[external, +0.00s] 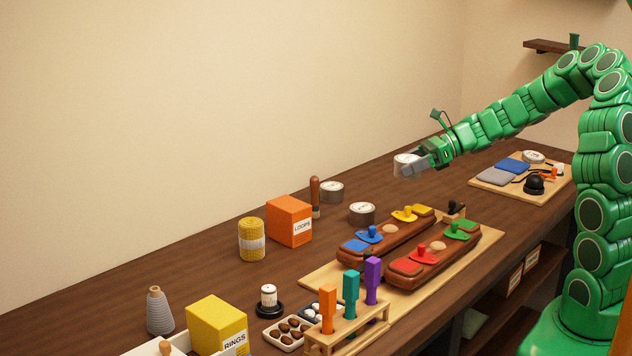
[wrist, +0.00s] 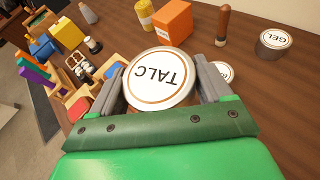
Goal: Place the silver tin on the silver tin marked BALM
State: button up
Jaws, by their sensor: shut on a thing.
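My gripper (external: 416,168) is shut on a silver tin (external: 404,159) and holds it in the air above the bench. In the wrist view the held tin's white lid (wrist: 160,77) reads TALC, between the two fingers (wrist: 164,92). A second silver tin (external: 361,213) stands on the bench below, to the left in the external view. It shows partly behind the right finger in the wrist view (wrist: 224,69), and I cannot read its lid. Another silver tin (external: 332,191) stands behind it; in the wrist view a tin marked GEL (wrist: 274,41) is at the right. I see no readable BALM lid.
A wooden-handled tool (external: 315,197), an orange LOOPS box (external: 289,222) and a yellow roll (external: 252,240) stand near the tins. Wooden holders with coloured knobs (external: 425,258) are in front. A board (external: 497,187) at right carries pads and another tin (external: 533,156).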

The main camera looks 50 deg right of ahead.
jog(key=shift+s+a+r, duration=0.1)
jog(key=shift+a+r, duration=0.1)
jog(key=shift+a, duration=0.55)
jog(key=w+f, duration=0.4)
jog(key=w, duration=0.5)
send_over(363, 207)
jog(key=f, duration=0.5)
jog(key=shift+s, duration=0.25)
jog(key=shift+w+f, duration=0.2)
jog(key=shift+f, duration=0.15)
jog(key=shift+w+f, duration=0.1)
jog(key=shift+f, duration=1.5)
jog(key=shift+f, duration=0.1)
jog(key=o, duration=1.1)
